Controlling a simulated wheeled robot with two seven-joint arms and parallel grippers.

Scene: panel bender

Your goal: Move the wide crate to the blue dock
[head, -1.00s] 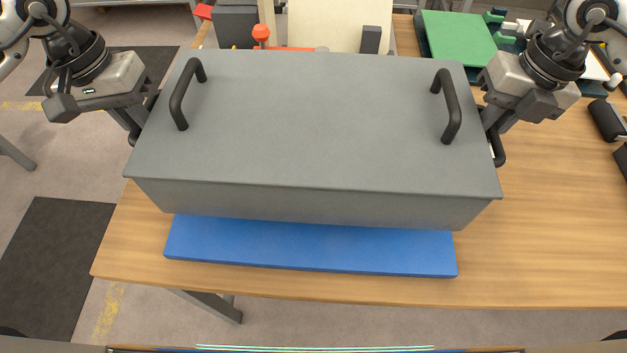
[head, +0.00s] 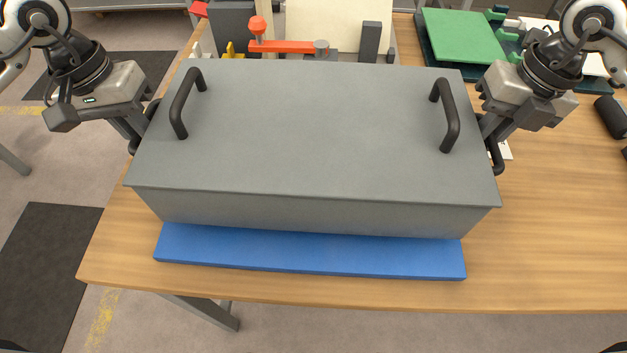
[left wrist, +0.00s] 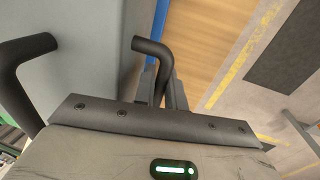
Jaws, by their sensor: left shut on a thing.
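The wide crate (head: 310,130) is a long grey lidded box with two black handles on top. In the head view it lies level over the blue dock (head: 310,262), a flat blue slab whose front strip shows below it. Whether it touches the slab is hidden. My left gripper (head: 142,130) is shut on the black handle at the crate's left end; that handle (left wrist: 155,55) also shows in the left wrist view. My right gripper (head: 488,138) is at the matching right-end handle and appears closed around it; its fingertips are partly hidden.
Behind the crate stand an orange arm-like part (head: 285,46) and grey blocks. A green panel (head: 462,36) lies at the back right. The table's front edge runs just before the dock.

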